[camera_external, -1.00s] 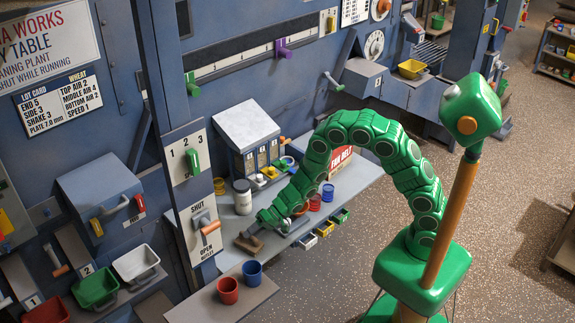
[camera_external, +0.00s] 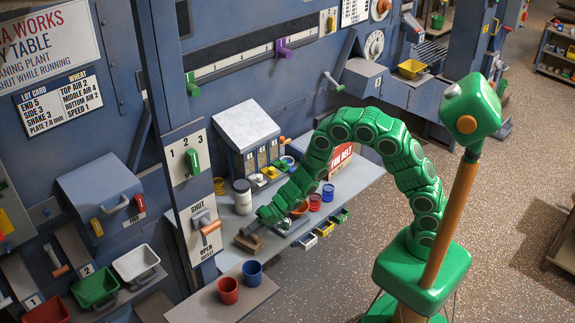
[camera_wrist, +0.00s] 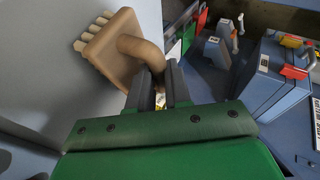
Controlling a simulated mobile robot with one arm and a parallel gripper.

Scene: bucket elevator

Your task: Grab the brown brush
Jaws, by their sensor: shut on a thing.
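The brown brush (camera_wrist: 108,45) has a tan block, pale bristle tufts along one edge and a curved handle. In the wrist view it is at the upper left, and its handle runs down between the two dark fingers of my gripper (camera_wrist: 158,88), which are shut on it. In the external view the brush (camera_external: 248,241) is at the front left end of the grey bench (camera_external: 345,192), with my gripper (camera_external: 262,226) at its handle. I cannot tell whether the brush touches the bench top.
A white jar (camera_external: 242,197) stands just behind the brush. Red and blue cups (camera_external: 228,290) stand on a lower shelf in front. An outlet lever (camera_external: 210,228) is on the post to the left. Small drawers (camera_external: 325,228) line the bench front.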

